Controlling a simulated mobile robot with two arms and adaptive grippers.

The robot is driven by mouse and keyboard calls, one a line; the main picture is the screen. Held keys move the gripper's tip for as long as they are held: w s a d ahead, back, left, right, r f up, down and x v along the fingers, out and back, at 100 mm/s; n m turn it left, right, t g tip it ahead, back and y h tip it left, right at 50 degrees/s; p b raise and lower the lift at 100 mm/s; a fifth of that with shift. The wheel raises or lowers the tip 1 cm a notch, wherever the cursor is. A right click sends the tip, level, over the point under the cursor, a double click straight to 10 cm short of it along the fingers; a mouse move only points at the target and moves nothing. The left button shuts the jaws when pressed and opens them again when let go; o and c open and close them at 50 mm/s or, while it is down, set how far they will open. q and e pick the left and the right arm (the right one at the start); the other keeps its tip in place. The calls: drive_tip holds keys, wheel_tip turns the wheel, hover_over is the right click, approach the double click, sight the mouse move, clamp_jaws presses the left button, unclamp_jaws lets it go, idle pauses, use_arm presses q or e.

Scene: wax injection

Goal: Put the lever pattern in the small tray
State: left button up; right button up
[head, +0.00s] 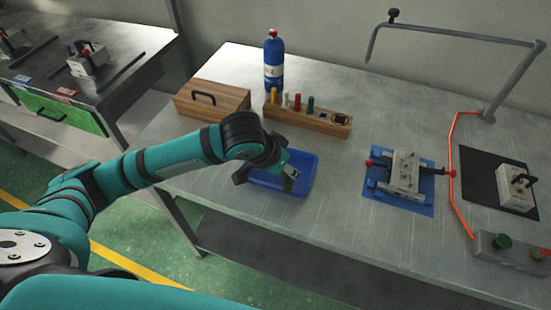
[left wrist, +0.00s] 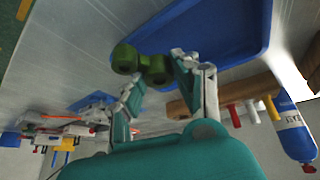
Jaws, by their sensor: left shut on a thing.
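The small blue tray (head: 305,165) lies on the metal table in the head view. It also shows at the top of the left wrist view (left wrist: 255,45). My left gripper (head: 286,178) is over the tray in the head view, and its own arm hides part of the tray. In the left wrist view my left gripper (left wrist: 158,78) is shut on a dark green lever pattern (left wrist: 126,60) with rounded ends. The pattern appears beside the tray's edge in that view; its height above the tray is hard to tell. My right gripper is not in view.
A wooden rack (head: 315,122) with coloured sticks, a wooden box (head: 205,100) and a blue bottle (head: 273,65) stand behind the tray. A clamped metal mould (head: 405,175) sits on a blue mat to the right. Bare table lies between tray and mat.

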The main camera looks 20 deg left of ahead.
use_arm(q)
drive_tip(key=w+a, duration=0.1)
drive_tip(key=w, duration=0.1)
drive_tip(key=w+a, duration=0.2)
drive_tip(key=shift+a+f, duration=0.1)
drive_tip(key=shift+f, duration=0.1)
drive_tip(key=shift+w+f, duration=0.1)
wheel_tip(320, 180, down, 3)
drive_tip(key=shift+a+r+p, duration=0.1)
drive_tip(key=shift+p, duration=0.4)
drive_tip(key=shift+f, duration=0.35)
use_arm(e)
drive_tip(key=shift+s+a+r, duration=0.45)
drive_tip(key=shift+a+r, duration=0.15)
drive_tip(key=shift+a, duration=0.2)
use_arm(q)
drive_tip(key=shift+f, duration=0.1)
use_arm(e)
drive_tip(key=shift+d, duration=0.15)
